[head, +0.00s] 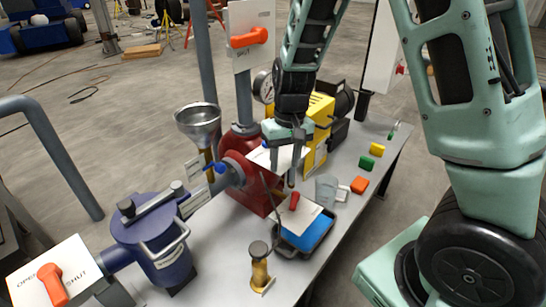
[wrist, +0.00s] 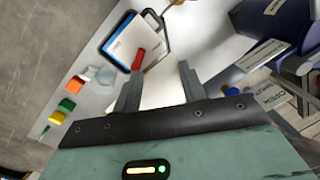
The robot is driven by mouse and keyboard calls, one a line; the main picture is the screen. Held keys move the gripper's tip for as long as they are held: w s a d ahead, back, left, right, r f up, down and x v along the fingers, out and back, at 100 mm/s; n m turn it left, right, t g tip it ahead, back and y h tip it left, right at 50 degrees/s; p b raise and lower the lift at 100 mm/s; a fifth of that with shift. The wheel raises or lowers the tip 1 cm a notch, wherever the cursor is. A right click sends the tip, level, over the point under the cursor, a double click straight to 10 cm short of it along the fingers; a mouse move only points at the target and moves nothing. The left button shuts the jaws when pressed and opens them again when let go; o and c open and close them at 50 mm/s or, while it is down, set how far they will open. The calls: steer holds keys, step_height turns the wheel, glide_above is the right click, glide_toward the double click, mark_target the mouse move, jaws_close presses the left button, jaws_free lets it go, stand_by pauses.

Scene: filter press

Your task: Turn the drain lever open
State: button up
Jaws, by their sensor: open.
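My gripper (head: 285,178) points down over the bench, in front of the red pump body, with its jaws apart and empty. A red lever (head: 293,201) on a white plate (head: 304,218) lies just below the fingertips, above a blue-lined tray. In the wrist view, the red lever (wrist: 138,60) shows near the tip of the left finger of my gripper (wrist: 158,78), not clearly between the fingers. I cannot see any gripped contact. The lettering on this lever's plate is not readable, so I cannot tell its marked position.
An orange lever (head: 52,285) sits on an OPEN/SHUT plate at lower left; another orange lever (head: 249,38) is high at the back. A funnel (head: 198,120), blue filter housing (head: 155,235), brass-coloured post (head: 260,272) and coloured blocks stand around. The far right bench end is fairly clear.

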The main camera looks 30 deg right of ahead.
steer(key=s+a+r+n+p, duration=0.1)
steer(key=s+a+r+n, duration=0.3)
steer(key=a+r+n, duration=0.1)
steer(key=shift+s+a+n+p, duration=0.3)
steer(key=shift+a+n, duration=0.55)
steer(key=shift+n, duration=0.15)
steer(key=shift+r, duration=0.1)
